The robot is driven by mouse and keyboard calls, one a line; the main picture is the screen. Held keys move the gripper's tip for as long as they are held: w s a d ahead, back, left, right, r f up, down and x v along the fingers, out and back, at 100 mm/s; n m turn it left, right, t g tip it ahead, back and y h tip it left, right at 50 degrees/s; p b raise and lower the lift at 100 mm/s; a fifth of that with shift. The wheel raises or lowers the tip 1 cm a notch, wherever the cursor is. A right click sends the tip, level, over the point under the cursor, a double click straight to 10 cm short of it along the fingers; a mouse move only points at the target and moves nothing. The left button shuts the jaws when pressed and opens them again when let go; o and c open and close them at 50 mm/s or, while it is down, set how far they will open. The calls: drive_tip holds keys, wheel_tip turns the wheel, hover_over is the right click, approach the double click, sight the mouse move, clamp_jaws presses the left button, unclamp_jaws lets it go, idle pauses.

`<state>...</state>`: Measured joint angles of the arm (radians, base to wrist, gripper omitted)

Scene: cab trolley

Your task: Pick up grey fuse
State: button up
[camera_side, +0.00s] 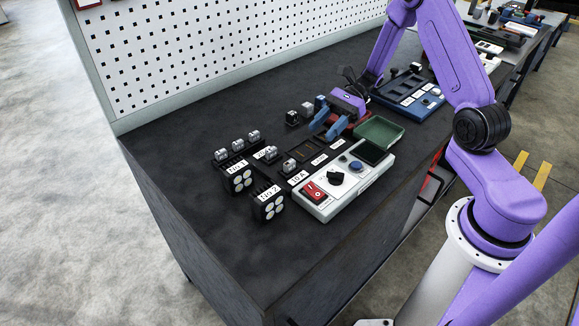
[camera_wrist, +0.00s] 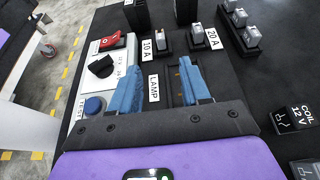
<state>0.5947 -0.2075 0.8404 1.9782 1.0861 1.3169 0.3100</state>
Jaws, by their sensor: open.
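My gripper (camera_side: 321,130) has two blue fingers, spread apart with nothing between them. It hangs over the black worktop, behind the fuse holders. In the wrist view my gripper (camera_wrist: 158,68) points toward two small grey fuses. One grey fuse (camera_wrist: 167,41) is by the 10 A label, and another (camera_wrist: 196,33) is by the 20 A label. In the side view they are the fuse by 10 A (camera_side: 289,165) and the one by 20 A (camera_side: 271,154). Several similar grey pieces stand in a black rack (camera_side: 226,160), also visible in the wrist view (camera_wrist: 240,45). Which is meant, I cannot tell.
A white switch panel (camera_side: 347,196) with a red rocker and black knob lies beside the holders. An open green tray (camera_side: 380,131) is behind it. Relay blocks (camera_side: 307,109) sit near my gripper. The worktop's left side is clear.

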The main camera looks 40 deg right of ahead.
sight(293, 160)
drive_tip(key=x, duration=0.6)
drive_tip(key=shift+a+f, duration=0.15)
drive_tip(key=shift+a, duration=0.05)
drive_tip(key=shift+x, duration=2.6)
drive_tip(key=shift+r, duration=0.25)
clamp_jaws()
